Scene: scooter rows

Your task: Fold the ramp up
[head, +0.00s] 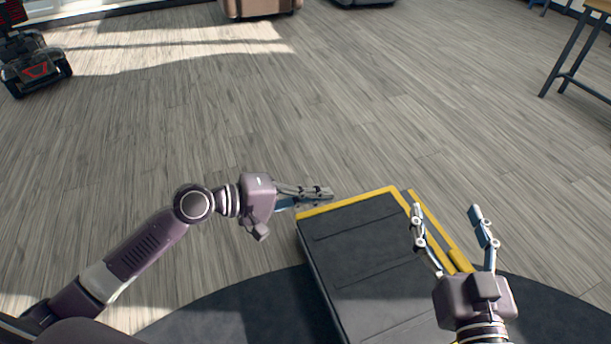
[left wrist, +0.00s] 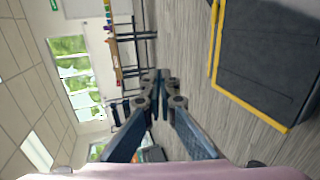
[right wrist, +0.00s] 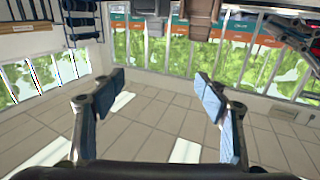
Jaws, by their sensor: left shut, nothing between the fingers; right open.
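The ramp (head: 350,245) is a dark grey panel with yellow edging along its far and right sides, in the lower middle of the head view. A second yellow strip runs beside its right edge. In the left wrist view the ramp (left wrist: 268,60) fills the upper right. My left gripper (head: 328,195) is shut and empty, just by the ramp's far left corner; I cannot tell whether it touches. My right gripper (head: 447,210) is open and empty, above the ramp's right edge in the picture. The right wrist view shows its spread fingers (right wrist: 160,84) and no ramp.
Wood-look floor (head: 400,110) lies clear beyond the ramp. A dark scooter-like vehicle (head: 36,72) stands at the far left, a brown box-like thing (head: 262,8) at the top, and a table (head: 585,50) with dark legs at the far right.

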